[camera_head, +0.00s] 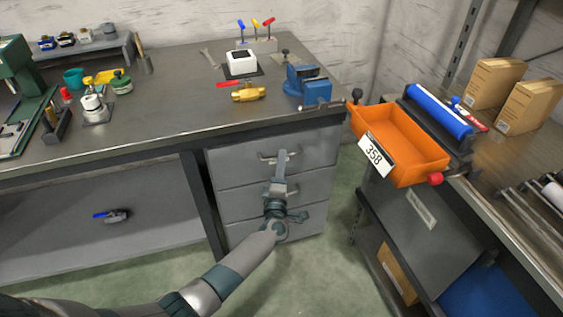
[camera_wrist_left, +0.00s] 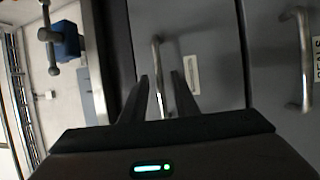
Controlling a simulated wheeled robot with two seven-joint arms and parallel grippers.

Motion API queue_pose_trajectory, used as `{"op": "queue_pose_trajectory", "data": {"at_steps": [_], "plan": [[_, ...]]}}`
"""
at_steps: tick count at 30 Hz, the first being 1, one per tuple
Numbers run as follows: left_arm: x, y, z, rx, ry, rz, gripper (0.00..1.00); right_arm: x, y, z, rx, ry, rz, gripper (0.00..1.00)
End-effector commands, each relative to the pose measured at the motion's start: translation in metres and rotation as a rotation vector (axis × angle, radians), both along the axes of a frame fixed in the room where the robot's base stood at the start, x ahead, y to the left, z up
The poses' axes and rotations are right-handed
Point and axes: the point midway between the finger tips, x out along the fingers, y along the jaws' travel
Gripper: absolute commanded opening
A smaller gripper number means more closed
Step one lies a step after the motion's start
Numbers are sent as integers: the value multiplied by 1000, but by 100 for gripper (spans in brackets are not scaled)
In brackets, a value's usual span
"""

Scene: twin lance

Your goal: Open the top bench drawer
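The grey bench drawer unit stands under the right end of the bench. Its top drawer (camera_head: 315,150) looks closed, its front flush with the drawers below. The top drawer's bar handle (camera_head: 265,157) is partly hidden behind my left gripper (camera_head: 282,154). In the left wrist view my left gripper (camera_wrist_left: 160,77) is open, with the top drawer's handle (camera_wrist_left: 157,62) showing between its two fingertips. I cannot tell whether either finger touches it. A small label (camera_wrist_left: 191,75) is beside the handle. The second drawer's handle (camera_wrist_left: 303,60) shows farther right. My right gripper is not in view.
A blue vise (camera_head: 307,85) overhangs the bench corner above the drawers. An orange bin (camera_head: 405,140) juts from the right-hand bench. The floor (camera_head: 345,200) before the drawers is clear. Lower drawer handles (camera_head: 262,190) lie behind my wrist.

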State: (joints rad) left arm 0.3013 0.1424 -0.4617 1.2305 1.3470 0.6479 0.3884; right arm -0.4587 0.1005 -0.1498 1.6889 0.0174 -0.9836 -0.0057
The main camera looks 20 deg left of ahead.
Motion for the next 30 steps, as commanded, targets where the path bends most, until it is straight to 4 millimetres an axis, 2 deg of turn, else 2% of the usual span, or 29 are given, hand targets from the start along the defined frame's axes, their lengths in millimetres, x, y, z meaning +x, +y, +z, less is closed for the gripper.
{"op": "queue_pose_trajectory", "data": {"at_steps": [11,15,23,30], "plan": [[4,1,1,1,0,0,28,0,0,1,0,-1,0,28],[4,1,1,1,0,0,0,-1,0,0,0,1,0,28],[3,1,0,0,1,0,0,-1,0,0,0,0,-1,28],[-6,-5,0,-1,3,1,0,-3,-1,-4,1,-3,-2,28]]}}
